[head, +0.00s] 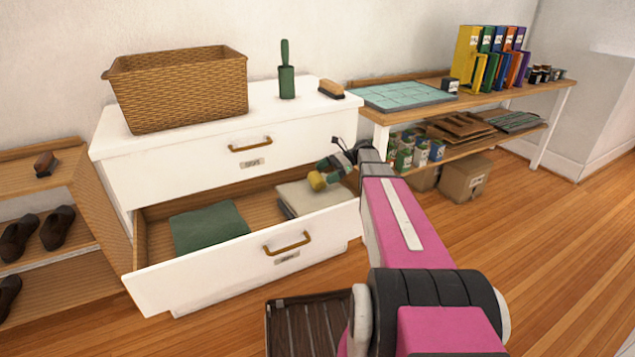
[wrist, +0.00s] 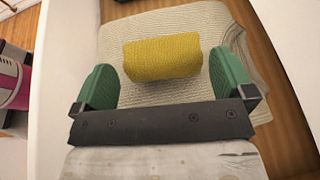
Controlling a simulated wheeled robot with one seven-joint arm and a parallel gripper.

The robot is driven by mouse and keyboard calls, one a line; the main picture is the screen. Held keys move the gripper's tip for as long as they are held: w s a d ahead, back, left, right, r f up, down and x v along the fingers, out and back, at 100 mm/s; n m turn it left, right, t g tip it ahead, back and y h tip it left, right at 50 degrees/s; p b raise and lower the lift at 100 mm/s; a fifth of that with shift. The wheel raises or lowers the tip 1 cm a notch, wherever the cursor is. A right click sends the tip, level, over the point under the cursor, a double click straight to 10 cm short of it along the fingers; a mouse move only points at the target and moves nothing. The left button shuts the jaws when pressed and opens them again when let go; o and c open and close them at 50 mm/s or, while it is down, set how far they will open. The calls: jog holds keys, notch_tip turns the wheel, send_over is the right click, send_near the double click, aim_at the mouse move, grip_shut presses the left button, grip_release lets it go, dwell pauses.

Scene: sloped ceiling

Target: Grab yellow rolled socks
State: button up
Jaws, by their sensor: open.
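The yellow rolled socks (head: 317,181) show beside my gripper's tip in the head view, over a beige folded cloth (head: 318,198) in the open lower drawer (head: 170,283). In the wrist view the socks (wrist: 162,59) are a ribbed yellow roll lying crosswise over the beige cloth (wrist: 150,22). My gripper (wrist: 167,82) is open, its green finger pads to the left and right of the roll. Gaps show between the roll and both pads. I cannot tell how far the fingertips are above the cloth. In the head view my arm hides part of the drawer's right end.
A dark green folded cloth (head: 208,228) lies at the drawer's left. The drawer walls stand close around my gripper. A wicker basket (head: 180,88), a green brush holder (head: 286,82) and a brush (head: 331,88) stand on the dresser top. A dark slatted crate (head: 308,325) is on the floor.

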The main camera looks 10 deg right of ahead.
aim_at(321, 175)
jog(key=x, duration=0.5)
jog(key=shift+d, duration=0.1)
jog(key=c, duration=0.6)
